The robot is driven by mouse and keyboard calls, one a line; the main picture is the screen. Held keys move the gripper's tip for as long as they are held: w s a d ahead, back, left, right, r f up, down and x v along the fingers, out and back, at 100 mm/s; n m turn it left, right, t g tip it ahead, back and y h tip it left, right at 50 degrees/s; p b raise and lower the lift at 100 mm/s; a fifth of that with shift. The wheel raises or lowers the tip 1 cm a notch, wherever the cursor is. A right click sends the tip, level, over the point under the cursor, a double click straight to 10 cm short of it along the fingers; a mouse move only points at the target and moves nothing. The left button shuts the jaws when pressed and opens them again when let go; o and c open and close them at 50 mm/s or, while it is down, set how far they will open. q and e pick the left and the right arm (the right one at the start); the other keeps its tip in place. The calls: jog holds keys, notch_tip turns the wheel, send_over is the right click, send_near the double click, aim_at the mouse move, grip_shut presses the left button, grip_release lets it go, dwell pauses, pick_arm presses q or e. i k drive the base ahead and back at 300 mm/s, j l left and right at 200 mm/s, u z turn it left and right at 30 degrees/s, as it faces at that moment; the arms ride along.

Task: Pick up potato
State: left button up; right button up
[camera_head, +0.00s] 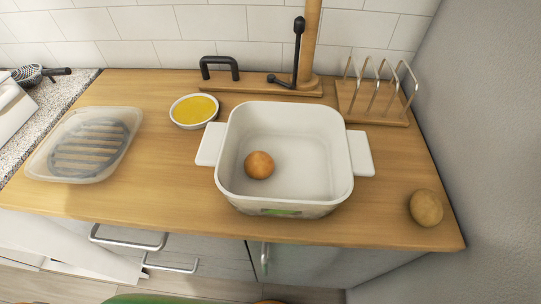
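A roundish tan-brown item (426,207) that looks like a potato rests on the wooden counter (395,165), near its front right corner. A second roundish item (259,165), more orange-brown, lies inside a white square pot (240,128), left of the middle of its floor. I cannot tell for sure whether this second item is a potato or an onion. Neither of my grippers shows in the head view, and nothing is seen touching either item.
The pot has two side handles. A bowl of yellow content (194,108) stands left of it; a lidded clear container (85,145) lies further left. A wooden rack (373,111) and a paper-towel-like stand (308,45) are behind. A grey wall (485,150) borders the right.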

aim_at(426, 209)
jog(key=l+z, duration=0.1)
jog(key=z, duration=0.25)
jog(key=l+z, duration=0.15)
jog(key=z, duration=0.15)
jog(key=l+z, duration=0.15)
jog(key=z, duration=0.2)
jog(key=k+j, duration=0.25)
jog(key=u, duration=0.05)
